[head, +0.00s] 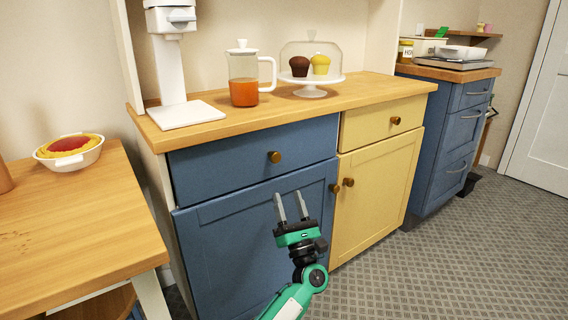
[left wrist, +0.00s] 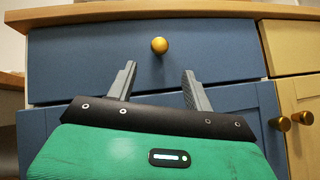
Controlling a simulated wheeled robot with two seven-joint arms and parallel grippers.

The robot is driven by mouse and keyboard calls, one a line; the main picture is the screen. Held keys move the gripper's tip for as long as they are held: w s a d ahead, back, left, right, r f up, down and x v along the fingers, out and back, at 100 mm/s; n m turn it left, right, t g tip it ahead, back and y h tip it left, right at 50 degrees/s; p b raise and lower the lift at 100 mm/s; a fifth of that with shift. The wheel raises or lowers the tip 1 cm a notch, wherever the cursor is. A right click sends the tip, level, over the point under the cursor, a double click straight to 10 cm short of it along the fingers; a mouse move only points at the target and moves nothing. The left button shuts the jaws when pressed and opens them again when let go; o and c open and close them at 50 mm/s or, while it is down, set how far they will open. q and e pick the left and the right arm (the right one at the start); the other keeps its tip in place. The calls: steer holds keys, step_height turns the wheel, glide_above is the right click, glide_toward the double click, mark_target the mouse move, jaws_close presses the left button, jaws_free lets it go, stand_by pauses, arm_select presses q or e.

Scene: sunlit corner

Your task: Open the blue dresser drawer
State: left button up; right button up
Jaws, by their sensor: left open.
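The blue dresser drawer (head: 225,162) is shut, at the top left of the dresser under the wooden top. It has one round brass knob (head: 274,157). In the left wrist view the drawer (left wrist: 90,58) spans the upper middle, and its knob (left wrist: 159,45) lies above and between my fingertips. My left gripper (head: 291,194) is open and empty, in front of the blue door and below the knob, with its fingers pointing up toward the drawer. In the left wrist view the two fingers (left wrist: 159,72) are apart and do not touch the knob. My right gripper is in neither view.
Below the drawer is a blue door (head: 225,245) with a knob. To the right are a yellow drawer (head: 365,124) and yellow door (head: 375,190). A pitcher (head: 243,80) and a covered cupcake stand (head: 311,82) stand on top. A wooden table (head: 70,215) is at left.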

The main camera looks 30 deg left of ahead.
mark_target(277, 159)
arm_select(q)
steer(key=b+x, duration=0.2)
steer(key=x, duration=1.1)
jaws_close()
